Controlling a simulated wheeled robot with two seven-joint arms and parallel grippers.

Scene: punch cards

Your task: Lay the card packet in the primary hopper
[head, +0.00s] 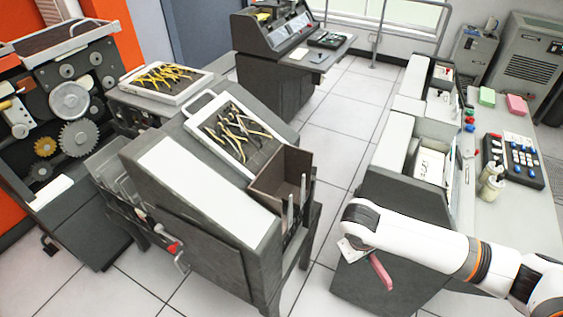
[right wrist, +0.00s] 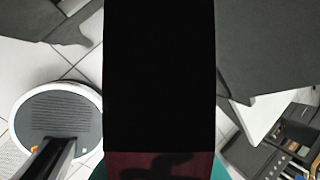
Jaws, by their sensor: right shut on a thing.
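My right gripper (head: 372,257) hangs at the end of my white arm, in the aisle right of the grey card machine (head: 208,195). It is shut on a pink card packet (head: 381,272), which hangs tilted below it, clear of the machine. In the right wrist view a very dark shape with a dark red lower edge (right wrist: 158,165) fills the middle, probably the packet close up. A brown open-topped hopper (head: 283,178) stands at the machine's right end, up and left of my gripper. I cannot tell whether it is the primary hopper. My left gripper is out of view.
Trays of yellow-handled tools (head: 237,132) rest on the machine and behind it (head: 165,80). Upright metal posts (head: 297,205) stand beside the brown hopper. A grey cabinet unit (head: 395,200) borders the aisle on the right. Bare tiled floor (head: 325,135) lies between.

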